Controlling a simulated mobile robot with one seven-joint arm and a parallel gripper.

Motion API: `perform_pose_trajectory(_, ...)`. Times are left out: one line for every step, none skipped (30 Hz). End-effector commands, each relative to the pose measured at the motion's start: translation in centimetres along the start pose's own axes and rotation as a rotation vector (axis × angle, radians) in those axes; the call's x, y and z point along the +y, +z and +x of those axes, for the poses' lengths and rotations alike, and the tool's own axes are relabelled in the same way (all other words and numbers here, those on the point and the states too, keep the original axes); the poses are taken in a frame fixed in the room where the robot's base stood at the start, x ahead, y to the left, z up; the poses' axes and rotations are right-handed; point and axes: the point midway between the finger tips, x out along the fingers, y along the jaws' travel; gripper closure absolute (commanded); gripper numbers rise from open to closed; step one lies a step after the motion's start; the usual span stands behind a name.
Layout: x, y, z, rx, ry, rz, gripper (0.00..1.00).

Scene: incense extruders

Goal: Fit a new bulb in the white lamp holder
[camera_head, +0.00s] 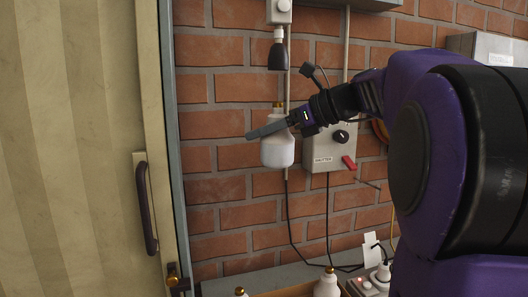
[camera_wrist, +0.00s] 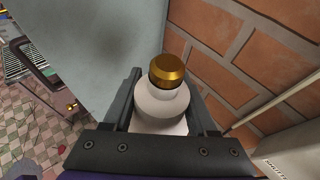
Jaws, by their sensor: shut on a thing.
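My gripper (camera_head: 264,131) is shut on a white bulb (camera_head: 278,152). The bulb is upright, its gold cap facing up, and one finger crosses its upper body. In the wrist view the bulb (camera_wrist: 160,104) sits between both fingers, cap toward the camera's far side. A dark holder (camera_head: 278,56) with a white collar hangs below a small white fitting (camera_head: 279,11) on the brick wall. The bulb's cap is below the dark holder in the picture, with a clear gap. I cannot see into the holder's mouth. No holder shows in the wrist view.
A grey switch box (camera_head: 318,156) with a dark knob and red lever is on the wall right of the bulb. Two more bulbs (camera_head: 327,284) (camera_head: 240,293) stand at the bottom. A power strip (camera_head: 370,284) is beside them. A pale door (camera_head: 80,150) with a dark handle fills the left.

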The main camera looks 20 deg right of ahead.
Motion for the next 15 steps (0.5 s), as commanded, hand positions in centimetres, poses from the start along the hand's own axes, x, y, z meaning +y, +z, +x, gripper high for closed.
perform_pose_trajectory(0.0, 0.3, -0.1, -0.001, -0.001, -0.001, 0.97)
perform_pose_trajectory(0.0, 0.5, -0.2, -0.001, 0.000, -0.001, 0.97)
perform_pose_trajectory(0.0, 0.7, -0.3, -0.001, 0.000, -0.001, 0.97)
perform_pose_trajectory(0.0, 0.9, -0.3, -0.001, 0.000, -0.001, 0.97)
perform_pose_trajectory(0.0, 1.1, -0.4, -0.002, 0.000, -0.001, 0.97)
perform_pose_trajectory(0.0, 1.4, -0.5, -0.002, 0.000, -0.002, 0.97)
perform_pose_trajectory(0.0, 1.6, -0.6, -0.002, 0.000, -0.002, 0.97)
perform_pose_trajectory(0.0, 1.8, -0.7, -0.002, 0.000, -0.001, 0.97)
perform_pose_trajectory(-0.1, 2.1, -0.8, -0.002, 0.000, -0.001, 0.97)
perform_pose_trajectory(-0.1, 2.4, -1.0, -0.002, 0.000, -0.001, 0.97)
perform_pose_trajectory(-0.1, 2.6, -1.1, -0.002, 0.000, -0.001, 0.97)
perform_pose_trajectory(-0.1, 2.9, -1.1, -0.002, 0.000, -0.001, 0.97)
perform_pose_trajectory(-0.1, 3.0, -1.2, -0.002, 0.000, 0.000, 0.97)
perform_pose_trajectory(-0.1, 3.1, -1.3, -0.002, 0.000, 0.000, 0.97)
perform_pose_trajectory(-0.1, 3.3, -1.3, -0.002, 0.000, 0.001, 0.97)
